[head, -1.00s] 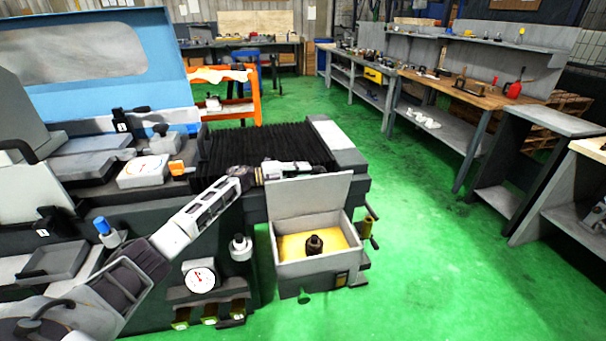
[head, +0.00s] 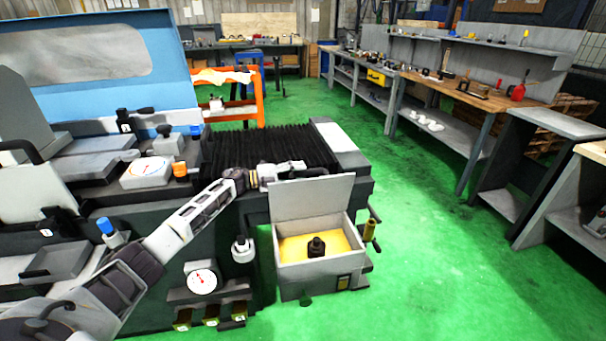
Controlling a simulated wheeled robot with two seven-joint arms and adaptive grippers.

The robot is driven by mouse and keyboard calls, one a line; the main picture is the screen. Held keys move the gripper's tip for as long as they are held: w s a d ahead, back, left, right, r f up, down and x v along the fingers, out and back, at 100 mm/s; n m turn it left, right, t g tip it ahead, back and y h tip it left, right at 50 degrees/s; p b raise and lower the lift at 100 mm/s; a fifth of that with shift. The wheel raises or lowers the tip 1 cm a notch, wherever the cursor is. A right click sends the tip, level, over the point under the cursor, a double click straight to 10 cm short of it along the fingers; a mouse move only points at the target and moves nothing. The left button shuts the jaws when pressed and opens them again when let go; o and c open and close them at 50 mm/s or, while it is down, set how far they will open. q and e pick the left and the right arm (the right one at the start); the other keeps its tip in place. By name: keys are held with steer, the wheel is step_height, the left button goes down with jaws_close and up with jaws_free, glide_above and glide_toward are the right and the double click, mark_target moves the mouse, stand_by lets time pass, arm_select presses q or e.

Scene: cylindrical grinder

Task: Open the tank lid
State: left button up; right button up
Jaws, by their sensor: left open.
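The tank (head: 318,277) is a grey box on the floor at the right end of the grinder. Its lid (head: 311,207) stands up, raised at the back edge, and yellow liquid (head: 292,248) with a dark fitting (head: 316,246) shows inside. My left gripper (head: 318,172) is behind the top edge of the lid, at the end of my left arm reaching in from the left. Its fingers are small and partly hidden by the lid; I cannot tell whether they touch it. My right gripper is not in view.
The grinder (head: 150,200) fills the left side, with black bellows (head: 268,146) beside my left gripper. Handles (head: 370,230) stick out right of the tank. Green floor (head: 430,265) is clear to the right, up to the workbenches (head: 470,95).

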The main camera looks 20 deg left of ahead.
arm_select(q)
steer(key=v, duration=0.9)
steer(key=shift+s+a, duration=0.15)
steer(key=shift+a, duration=0.05)
steer(key=shift+r, duration=0.2)
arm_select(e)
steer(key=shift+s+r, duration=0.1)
arm_select(q)
step_height(320, 180, up, 22)
steer(key=p, duration=2.2)
steer(key=shift+f, duration=0.2)
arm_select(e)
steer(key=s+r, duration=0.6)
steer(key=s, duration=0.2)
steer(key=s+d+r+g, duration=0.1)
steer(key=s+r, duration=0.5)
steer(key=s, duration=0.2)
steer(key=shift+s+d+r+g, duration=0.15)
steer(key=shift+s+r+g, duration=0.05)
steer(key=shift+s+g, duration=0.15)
arm_select(q)
steer(key=shift+r, duration=0.1)
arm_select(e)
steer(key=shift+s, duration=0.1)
